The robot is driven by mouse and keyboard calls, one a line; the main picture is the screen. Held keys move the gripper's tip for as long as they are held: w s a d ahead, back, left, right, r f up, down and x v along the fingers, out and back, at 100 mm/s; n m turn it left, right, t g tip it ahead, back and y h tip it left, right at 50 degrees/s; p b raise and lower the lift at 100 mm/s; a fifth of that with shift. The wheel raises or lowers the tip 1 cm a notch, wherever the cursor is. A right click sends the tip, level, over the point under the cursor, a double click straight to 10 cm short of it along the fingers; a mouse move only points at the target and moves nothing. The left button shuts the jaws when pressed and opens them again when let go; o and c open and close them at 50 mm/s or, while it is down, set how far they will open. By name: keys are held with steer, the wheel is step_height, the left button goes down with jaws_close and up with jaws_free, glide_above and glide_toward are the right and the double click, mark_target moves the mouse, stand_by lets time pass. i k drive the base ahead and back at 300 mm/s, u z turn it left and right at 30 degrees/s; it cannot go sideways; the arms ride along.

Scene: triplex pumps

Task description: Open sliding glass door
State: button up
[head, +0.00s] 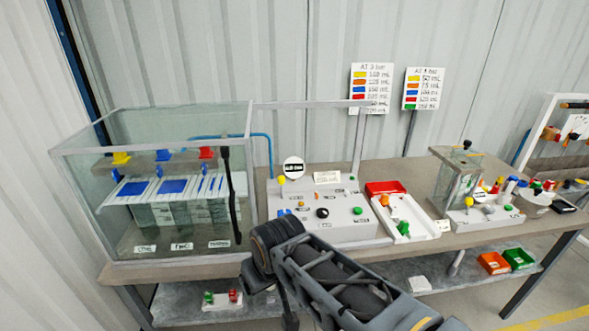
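A glass case (125,122) with a grey metal frame stands on the left of the bench. Its clear front pane, the sliding glass door (215,215), appears to cover the front of the case. A long black vertical handle (228,200) is at the pane's right side. A grey rail (310,104) runs right from the case's top to an upright post. My dark arm rises from the lower right, with a joint in front of the bench edge, right of the handle and apart from it in the picture. I cannot make out my gripper's fingers.
A control panel (335,222) with knobs and a gauge stands right of the case. A white tray (415,225) with a red bin (386,188) is beside it. A smaller clear box (455,175) stands further right. A lower shelf (185,305) holds small parts.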

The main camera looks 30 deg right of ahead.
mark_target(53, 153)
steer(key=z, duration=1.85)
steer(key=k, duration=1.05)
steer(key=u, duration=1.75)
steer(key=i, duration=0.5)
steer(key=u, duration=0.1)
